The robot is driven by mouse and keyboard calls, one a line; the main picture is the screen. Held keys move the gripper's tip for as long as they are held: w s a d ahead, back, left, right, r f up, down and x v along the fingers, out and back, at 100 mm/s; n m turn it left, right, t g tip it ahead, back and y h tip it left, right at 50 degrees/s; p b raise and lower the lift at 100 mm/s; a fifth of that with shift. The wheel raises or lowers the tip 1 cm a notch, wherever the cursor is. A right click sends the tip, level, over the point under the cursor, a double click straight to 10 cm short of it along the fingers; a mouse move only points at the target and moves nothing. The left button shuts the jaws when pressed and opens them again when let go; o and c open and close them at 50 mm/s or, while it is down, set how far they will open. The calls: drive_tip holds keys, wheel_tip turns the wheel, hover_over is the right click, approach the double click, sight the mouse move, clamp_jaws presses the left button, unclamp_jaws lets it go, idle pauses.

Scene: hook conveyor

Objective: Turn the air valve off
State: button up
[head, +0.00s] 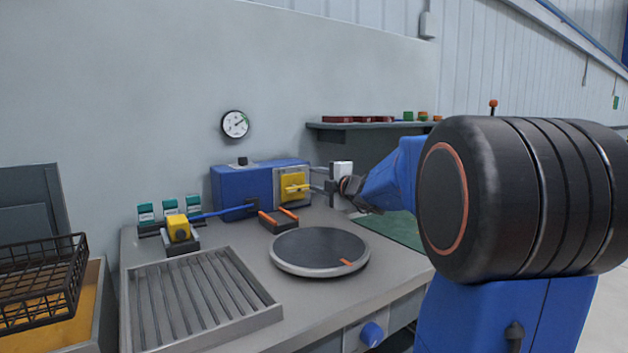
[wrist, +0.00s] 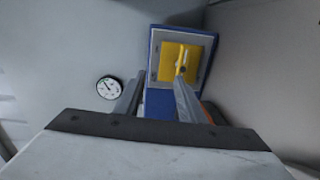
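A blue box (head: 243,188) stands at the back of the bench against the wall. Its right end carries a yellow plate (head: 291,184) with a yellow lever (head: 297,188) sticking out about level. The plate also shows in the wrist view (wrist: 176,62). My gripper (head: 313,178) is just right of the plate, its fingers pointing at it. In the wrist view its two fingers (wrist: 157,88) are apart with nothing clearly held between them. The right fingertip overlaps the lever; I cannot tell whether they touch. No label shows which fitting is the air valve.
A round gauge (head: 235,124) hangs on the wall. A yellow block (head: 178,228) with a blue rod sits left of the box. A dark turntable (head: 320,248), a slatted tray (head: 200,300) and an orange-edged holder (head: 279,220) occupy the bench. A shelf (head: 370,126) is behind my arm.

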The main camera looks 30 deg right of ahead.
drive_tip(key=s, duration=0.8)
drive_tip(key=shift+s+d, duration=0.15)
drive_tip(key=shift+s, duration=0.05)
idle(0.7)
idle(0.6)
